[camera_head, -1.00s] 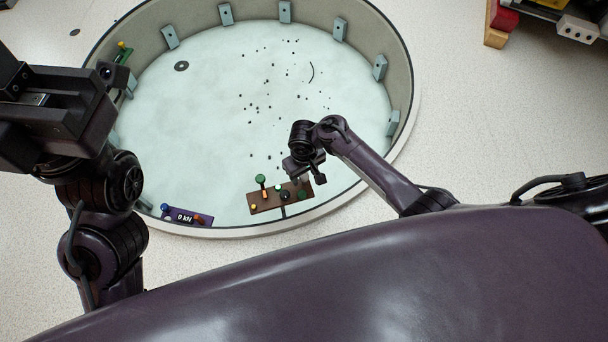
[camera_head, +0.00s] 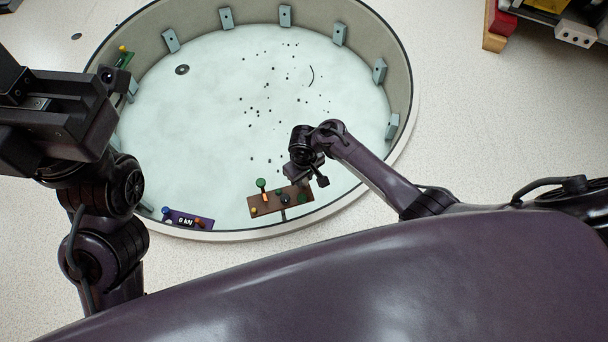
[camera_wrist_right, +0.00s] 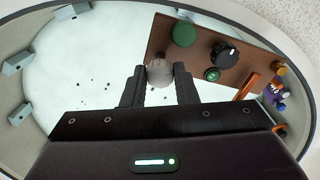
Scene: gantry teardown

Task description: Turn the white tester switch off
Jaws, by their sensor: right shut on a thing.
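The brown tester panel (camera_head: 270,203) stands at the near rim of the round pit. In the right wrist view the panel (camera_wrist_right: 205,35) reaches in from the upper right. A pale, whitish knob (camera_wrist_right: 160,72), apparently the white tester switch, sits at its lower left corner. My right gripper (camera_wrist_right: 160,82) is shut on this knob, one finger on each side. In the head view my right gripper (camera_head: 308,176) is over the panel's right end and hides the knob. My left gripper (camera_head: 50,110) hangs at the left, away from the panel; its jaws cannot be made out.
The panel also carries a black dial (camera_wrist_right: 224,53), a green button (camera_wrist_right: 184,34), an orange lever (camera_wrist_right: 247,86) and a yellow knob (camera_wrist_right: 280,69).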

